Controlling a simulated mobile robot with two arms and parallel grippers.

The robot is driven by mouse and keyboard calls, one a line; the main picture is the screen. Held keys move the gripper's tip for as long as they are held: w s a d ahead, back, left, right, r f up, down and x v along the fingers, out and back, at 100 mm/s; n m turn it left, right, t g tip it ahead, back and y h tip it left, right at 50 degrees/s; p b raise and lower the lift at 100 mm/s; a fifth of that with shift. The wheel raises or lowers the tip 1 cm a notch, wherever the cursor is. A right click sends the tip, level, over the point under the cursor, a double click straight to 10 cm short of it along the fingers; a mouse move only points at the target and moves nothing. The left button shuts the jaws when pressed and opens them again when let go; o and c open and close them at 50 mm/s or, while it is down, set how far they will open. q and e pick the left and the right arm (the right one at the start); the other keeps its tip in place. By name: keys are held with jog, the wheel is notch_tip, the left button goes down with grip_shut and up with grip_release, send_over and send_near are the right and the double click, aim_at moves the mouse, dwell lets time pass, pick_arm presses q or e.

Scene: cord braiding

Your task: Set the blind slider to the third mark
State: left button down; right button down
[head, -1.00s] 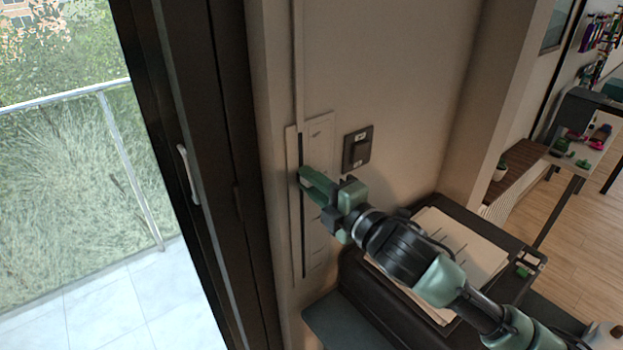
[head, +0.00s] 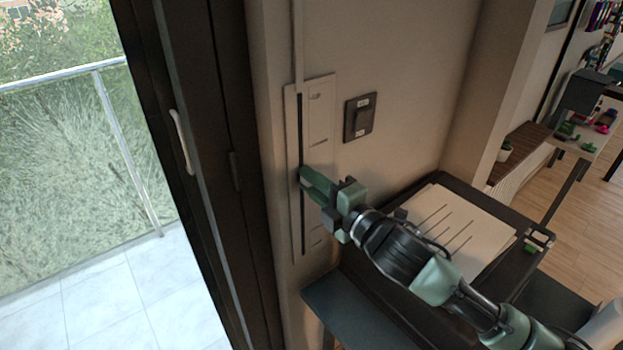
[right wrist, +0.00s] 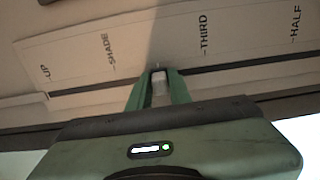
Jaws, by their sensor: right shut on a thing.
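The blind slider's pale plate (head: 318,118) is on the wall beside the dark door frame, with a long dark slot. In the right wrist view its labels read UP, SHADE, THIRD (right wrist: 203,30) and HALF. My right gripper (head: 304,175) is shut on the small pale slider knob (right wrist: 159,88), which sits in the slot (right wrist: 230,65). The knob is between the SHADE mark (right wrist: 110,58) and the THIRD mark, roughly midway. In the head view the fingers cover the knob. My left gripper is not in view.
A dark wall switch (head: 359,117) is right of the plate. Below my right arm, a black tray (head: 440,176) holds white sheets. The glass door's handle (head: 181,141) is at the left. Shelves with coloured items stand at the far right.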

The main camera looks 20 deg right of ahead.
jog(key=shift+f+b, duration=2)
jog(key=shift+f, duration=1.25)
jog(key=c, duration=1)
grip_release()
jog(key=shift+r, duration=0.1)
send_near(302, 198)
jog(key=s+a, duration=0.2)
jog(key=s, duration=0.1)
jog(key=shift+r, duration=0.1)
